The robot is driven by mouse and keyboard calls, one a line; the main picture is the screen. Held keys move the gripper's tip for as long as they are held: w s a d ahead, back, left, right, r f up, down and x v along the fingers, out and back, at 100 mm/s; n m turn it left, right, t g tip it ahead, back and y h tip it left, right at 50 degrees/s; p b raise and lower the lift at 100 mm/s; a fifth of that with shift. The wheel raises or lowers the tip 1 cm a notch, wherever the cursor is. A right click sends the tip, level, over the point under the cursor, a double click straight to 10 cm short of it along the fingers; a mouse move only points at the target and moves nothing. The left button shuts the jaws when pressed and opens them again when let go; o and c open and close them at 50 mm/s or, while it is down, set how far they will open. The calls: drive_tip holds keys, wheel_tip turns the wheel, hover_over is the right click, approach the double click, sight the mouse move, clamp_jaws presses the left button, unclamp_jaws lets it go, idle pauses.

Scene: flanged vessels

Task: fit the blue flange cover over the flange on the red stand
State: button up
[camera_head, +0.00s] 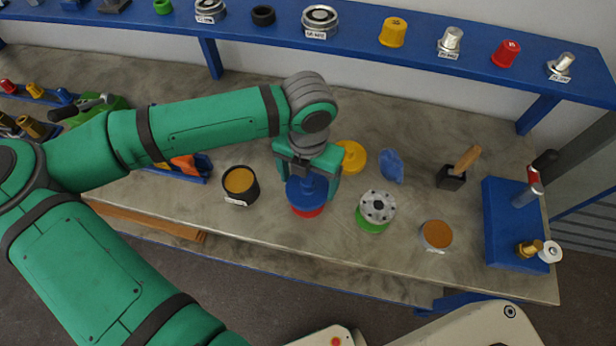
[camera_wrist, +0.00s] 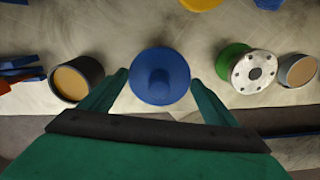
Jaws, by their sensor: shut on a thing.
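The blue flange cover (camera_head: 308,190) is a round disc with a knob on top. My gripper (camera_head: 307,168) is shut on it, pointing down, with one finger on each side. In the wrist view the cover (camera_wrist: 160,76) lies between the tips of my gripper (camera_wrist: 160,80). The red stand (camera_head: 307,211) shows as a red rim directly below the cover. Its flange is hidden by the cover, and the stand is hidden in the wrist view. I cannot tell whether the cover touches the flange or hangs just above it.
A silver flange on a green stand (camera_head: 376,210) stands close to the right, and a dark cup (camera_head: 240,185) to the left. A yellow cover (camera_head: 351,157) and a blue piece (camera_head: 391,166) lie behind. A low round vessel (camera_head: 437,235) stands farther right.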

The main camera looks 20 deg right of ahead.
drive_tip(key=shift+f, duration=0.45)
drive_tip(key=o, duration=1)
wheel_tip(320, 180, up, 11)
drive_tip(key=shift+f, duration=0.1)
